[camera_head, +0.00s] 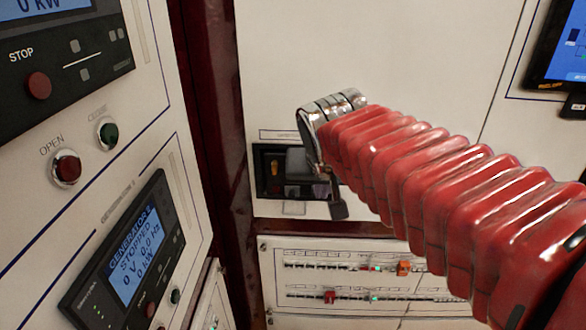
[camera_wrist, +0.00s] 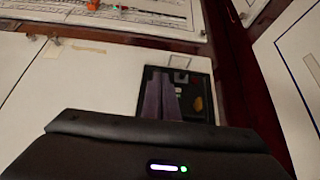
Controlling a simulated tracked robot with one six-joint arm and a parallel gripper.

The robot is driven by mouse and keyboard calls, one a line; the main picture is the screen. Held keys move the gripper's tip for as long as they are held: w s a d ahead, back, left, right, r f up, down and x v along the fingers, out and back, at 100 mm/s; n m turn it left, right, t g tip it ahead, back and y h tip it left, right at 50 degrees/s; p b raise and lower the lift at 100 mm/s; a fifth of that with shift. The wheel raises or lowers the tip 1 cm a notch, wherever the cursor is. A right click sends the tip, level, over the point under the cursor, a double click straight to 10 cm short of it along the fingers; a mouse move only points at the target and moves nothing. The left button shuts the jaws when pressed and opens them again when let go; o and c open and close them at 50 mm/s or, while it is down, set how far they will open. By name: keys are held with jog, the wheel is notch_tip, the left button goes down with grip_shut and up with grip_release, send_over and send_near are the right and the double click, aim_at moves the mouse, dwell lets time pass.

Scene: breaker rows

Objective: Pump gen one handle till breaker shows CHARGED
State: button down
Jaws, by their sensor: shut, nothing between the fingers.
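The breaker (camera_head: 268,178) sits in a dark recess in the cream cabinet front, partly covered by my wrist in the head view. Its dark face also shows in the wrist view (camera_wrist: 201,84), with an orange-yellow spot on it. My gripper (camera_wrist: 162,80) shows there as two greyish-purple fingers, close together and empty, reaching over the breaker face. I cannot tell whether they touch it. The pump handle cannot be made out, and no charge indicator is readable.
A panel at left carries a red OPEN button (camera_head: 67,168), a green button (camera_head: 108,133) and a GENERATOR 2 screen (camera_head: 134,255) reading STOPPED. A lower panel (camera_head: 340,272) has mimic lines and small switches. A dark red post (camera_head: 215,130) stands left of the breaker.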

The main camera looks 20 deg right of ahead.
jog(key=v, duration=0.4)
jog(key=shift+s+a, duration=0.15)
jog(key=shift+s, duration=0.35)
dwell(0.9)
jog(key=s+a+f+n+y, duration=0.2)
jog(key=s+f+n, duration=0.1)
jog(key=s+f, duration=0.8)
jog(key=shift+s+a+f+n+g, duration=0.3)
jog(key=shift+s+g, duration=0.1)
jog(key=shift+s, duration=0.2)
